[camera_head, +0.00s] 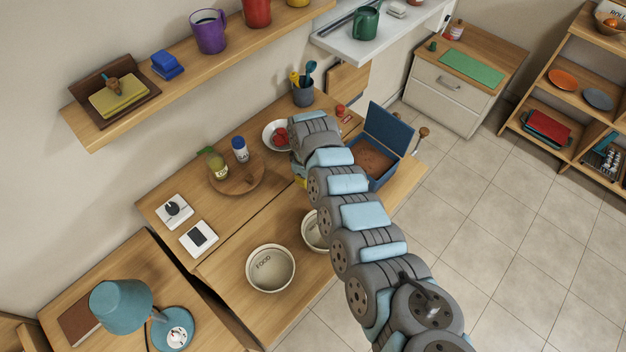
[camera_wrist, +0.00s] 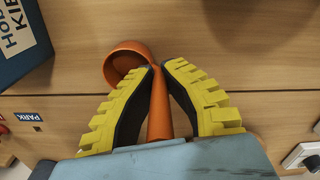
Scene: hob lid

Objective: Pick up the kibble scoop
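The kibble scoop (camera_wrist: 129,62) is orange, with a round bowl and a straight handle, and shows in the wrist view. My gripper (camera_wrist: 160,70) has yellow ribbed fingers with black inner pads. Their tips close in on both sides of the scoop's handle, near the bowl, and appear to touch it. The handle runs back between the fingers toward my wrist. I cannot tell whether the scoop rests on the wood or is just above it. In the head view my arm hides the scoop and most of the gripper; a bit of yellow finger shows.
A blue kibble box (camera_head: 385,147) with brown contents stands right of my arm; its lettered side shows in the wrist view (camera_wrist: 20,40). A FOOD bowl (camera_head: 270,268), another bowl (camera_head: 315,231), a white bowl (camera_head: 274,134) and a round board (camera_head: 239,181) are near.

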